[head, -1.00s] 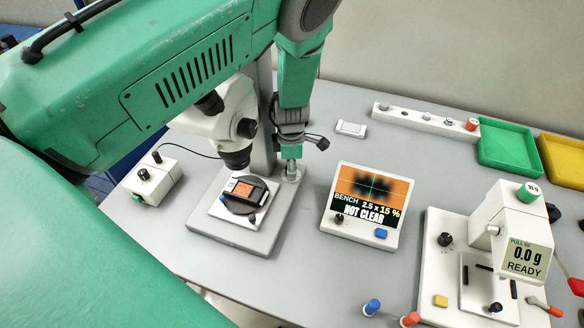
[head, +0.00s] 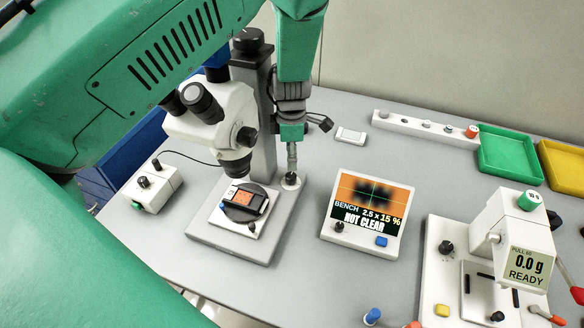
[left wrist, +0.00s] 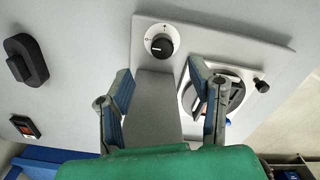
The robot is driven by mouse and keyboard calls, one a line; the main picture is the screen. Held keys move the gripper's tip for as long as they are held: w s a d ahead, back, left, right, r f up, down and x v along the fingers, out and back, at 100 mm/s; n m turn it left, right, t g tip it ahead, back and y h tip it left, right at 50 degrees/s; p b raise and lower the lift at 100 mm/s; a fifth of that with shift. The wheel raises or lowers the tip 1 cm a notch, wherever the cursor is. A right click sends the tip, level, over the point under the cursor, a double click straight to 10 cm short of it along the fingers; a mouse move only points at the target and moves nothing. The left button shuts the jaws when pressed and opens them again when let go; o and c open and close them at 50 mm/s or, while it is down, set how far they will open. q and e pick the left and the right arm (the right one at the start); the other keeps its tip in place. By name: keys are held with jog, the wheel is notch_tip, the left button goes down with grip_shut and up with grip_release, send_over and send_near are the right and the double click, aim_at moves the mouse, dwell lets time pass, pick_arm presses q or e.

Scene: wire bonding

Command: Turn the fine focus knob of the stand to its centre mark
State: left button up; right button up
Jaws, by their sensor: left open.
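The stand (head: 200,233) carries a white microscope (head: 228,106) on a grey column (head: 264,120). The fine focus knob (left wrist: 162,46) is a small black dial on a white marked disc, on the base beside the column. Its disc (head: 291,183) shows in the head view under my left gripper (head: 291,168). In the left wrist view my left gripper (left wrist: 160,70) has its fingers spread and empty, with the knob ahead between the tips. I cannot tell the knob's exact setting. The display (head: 362,212) reads NOT CLEAR. My right gripper is in neither view.
A control box (head: 152,188) stands left of the stand. A pull tester (head: 512,235), a green tray (head: 508,148) and a yellow tray (head: 565,162) are at the right.

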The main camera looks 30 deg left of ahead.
aim_at(291, 175)
pick_arm(q)
jog(key=shift+r, duration=1.85)
jog(key=shift+f, duration=0.1)
